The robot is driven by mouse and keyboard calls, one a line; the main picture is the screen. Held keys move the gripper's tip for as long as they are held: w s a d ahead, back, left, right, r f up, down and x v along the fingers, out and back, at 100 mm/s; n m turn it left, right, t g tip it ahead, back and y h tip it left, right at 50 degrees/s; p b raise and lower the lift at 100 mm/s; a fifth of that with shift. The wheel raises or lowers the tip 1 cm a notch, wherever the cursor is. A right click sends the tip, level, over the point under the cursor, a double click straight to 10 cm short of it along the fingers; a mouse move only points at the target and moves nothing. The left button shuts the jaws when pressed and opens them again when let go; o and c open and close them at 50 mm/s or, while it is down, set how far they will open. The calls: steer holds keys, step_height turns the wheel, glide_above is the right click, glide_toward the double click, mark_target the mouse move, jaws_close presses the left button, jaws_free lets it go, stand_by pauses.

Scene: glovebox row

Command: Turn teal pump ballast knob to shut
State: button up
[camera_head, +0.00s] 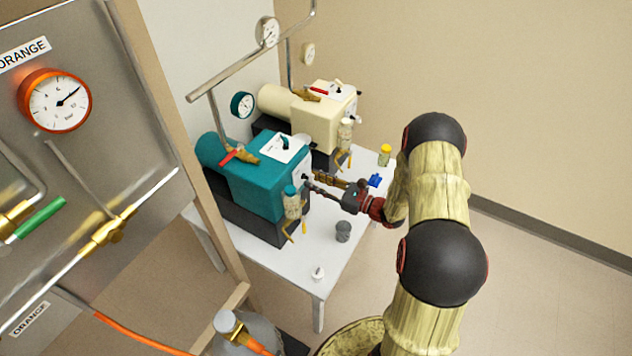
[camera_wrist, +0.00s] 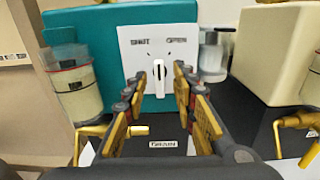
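The teal pump (camera_head: 262,190) stands on the white table in the head view. In the wrist view its teal face (camera_wrist: 88,25) carries a white plate (camera_wrist: 130,60) marked SHUT at the left and OPEN at the right. The ballast knob (camera_wrist: 159,78) is in the middle of the plate, dark with a white upright bar between the two words. My gripper (camera_wrist: 159,92) is open, with one finger on each side of the knob and gaps visible; contact cannot be told. In the head view my gripper (camera_head: 314,184) is at the pump's right-hand face, and the knob is hard to make out.
A cream pump (camera_head: 315,118) stands behind the teal one. A bottle (camera_wrist: 75,88) and a gold tap (camera_wrist: 92,130) are left of my fingers. A grey weight-like item (camera_head: 343,231) and a small white item (camera_head: 317,273) stand on the table (camera_head: 325,258).

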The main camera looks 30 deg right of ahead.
steer(key=v, duration=1.2)
stand_by(0.4)
